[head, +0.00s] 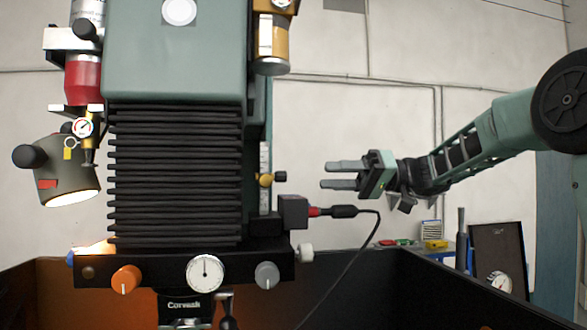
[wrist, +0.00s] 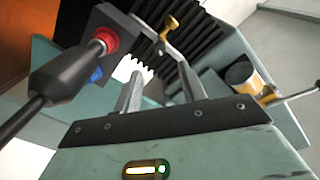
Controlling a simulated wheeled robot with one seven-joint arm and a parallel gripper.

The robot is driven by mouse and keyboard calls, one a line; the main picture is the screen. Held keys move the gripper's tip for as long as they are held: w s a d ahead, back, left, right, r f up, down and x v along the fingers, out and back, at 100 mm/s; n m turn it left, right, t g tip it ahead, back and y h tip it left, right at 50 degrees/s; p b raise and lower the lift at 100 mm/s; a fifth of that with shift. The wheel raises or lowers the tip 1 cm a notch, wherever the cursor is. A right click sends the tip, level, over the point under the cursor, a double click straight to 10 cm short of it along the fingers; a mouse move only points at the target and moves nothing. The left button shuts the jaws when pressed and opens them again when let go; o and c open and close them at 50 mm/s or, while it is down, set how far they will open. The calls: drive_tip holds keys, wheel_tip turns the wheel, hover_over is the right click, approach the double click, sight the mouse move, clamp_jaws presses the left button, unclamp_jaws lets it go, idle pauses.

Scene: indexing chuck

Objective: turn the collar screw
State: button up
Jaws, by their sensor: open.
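What looks like the collar screw is a small brass piece with a dark knob (head: 266,180) on the slim graduated rod at the right side of the bellows machine. A brass knob on a short stem, probably the same part, shows at the top of the wrist view (wrist: 170,24). My gripper (head: 328,175) is open and empty, its fingers pointing left at about the height of the brass piece, with a clear gap in the picture. In the wrist view my two fingers (wrist: 160,78) stand apart below the brass knob, with nothing between them.
A black box (head: 293,212) with a red-ended plug and hanging cable (head: 367,240) sits just below the brass piece; the plug looms close in the wrist view (wrist: 60,78). A brass cylinder (head: 272,45) hangs above.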

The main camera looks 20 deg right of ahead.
sight(280, 177)
drive_tip(key=p+x, duration=0.2)
drive_tip(key=x, duration=0.5)
drive_tip(key=shift+a+r, duration=0.15)
drive_tip(key=shift+a, duration=0.1)
drive_tip(key=shift+w+a+p, duration=0.2)
drive_tip(key=shift+a+p, duration=0.1)
drive_tip(key=shift+a, duration=0.25)
clamp_jaws()
